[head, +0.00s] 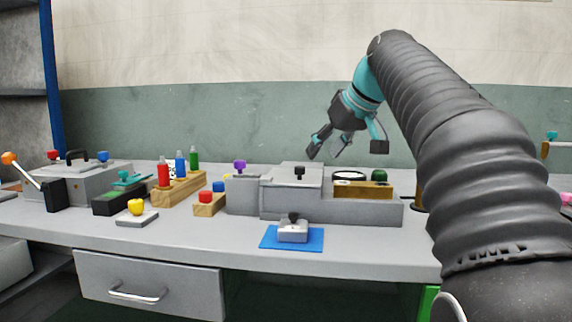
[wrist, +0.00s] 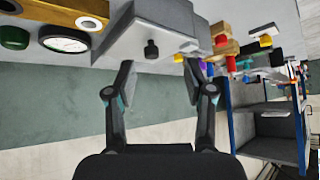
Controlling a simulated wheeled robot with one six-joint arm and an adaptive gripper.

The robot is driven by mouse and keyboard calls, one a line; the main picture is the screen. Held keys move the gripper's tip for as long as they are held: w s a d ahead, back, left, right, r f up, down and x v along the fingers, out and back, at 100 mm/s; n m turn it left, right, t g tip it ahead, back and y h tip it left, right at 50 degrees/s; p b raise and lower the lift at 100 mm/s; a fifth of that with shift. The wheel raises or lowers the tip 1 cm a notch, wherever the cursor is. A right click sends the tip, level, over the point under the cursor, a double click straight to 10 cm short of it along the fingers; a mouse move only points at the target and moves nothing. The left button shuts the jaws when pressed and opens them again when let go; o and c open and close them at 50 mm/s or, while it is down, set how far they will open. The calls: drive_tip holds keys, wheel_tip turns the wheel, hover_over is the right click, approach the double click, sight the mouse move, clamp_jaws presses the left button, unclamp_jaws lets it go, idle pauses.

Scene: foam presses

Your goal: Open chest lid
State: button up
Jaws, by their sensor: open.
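A grey box with a lighter, flat lid (head: 283,175) stands mid-bench, with a black knob (head: 299,171) on it. This seems to be the chest, though I cannot be sure. The lid looks down flat. The knob also shows in the wrist view (wrist: 152,48), between and beyond the fingers. My gripper (head: 346,149) is open and empty, in the air above and to the right of the box, touching nothing. Its spread fingers also show in the wrist view (wrist: 158,78).
Right of the lid are a wooden block (head: 363,190) and a round white dial (head: 349,176). A small knobbed press (head: 293,234) sits on a blue mat (head: 275,243) in front. Coloured bottles (head: 180,167) and a grey lever machine (head: 85,184) stand left.

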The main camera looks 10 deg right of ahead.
sight(300, 166)
drive_tip(key=w+d+r+n, duration=0.1)
drive_tip(key=w+r, duration=0.2)
drive_tip(key=b+x, duration=0.1)
drive_tip(key=x, duration=1.2)
drive_tip(key=shift+w+a+b, duration=0.2)
drive_tip(key=shift+w+b, duration=0.15)
drive_tip(key=shift+b, duration=0.05)
clamp_jaws()
